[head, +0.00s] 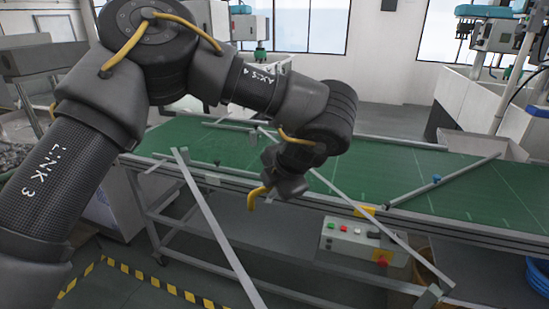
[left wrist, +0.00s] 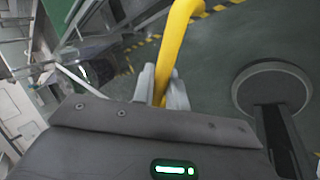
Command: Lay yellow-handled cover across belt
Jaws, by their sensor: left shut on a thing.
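My left gripper (head: 266,186) hangs in front of the near edge of the green belt (head: 470,190), pointing down. In the left wrist view the left gripper (left wrist: 160,88) is shut on a curved yellow handle (left wrist: 180,45). The yellow handle (head: 253,200) also shows below the gripper in the head view. I cannot make out the cover's panel or tell where its edges are. My left arm hides part of the belt. My right gripper is not in view.
Long thin grey bars (head: 215,225) slant across the belt's front, another (head: 345,205) to the right. A control box (head: 350,241) with coloured buttons hangs under the belt's near rail. A diagonal guide bar (head: 445,180) with a blue knob lies over the belt at right.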

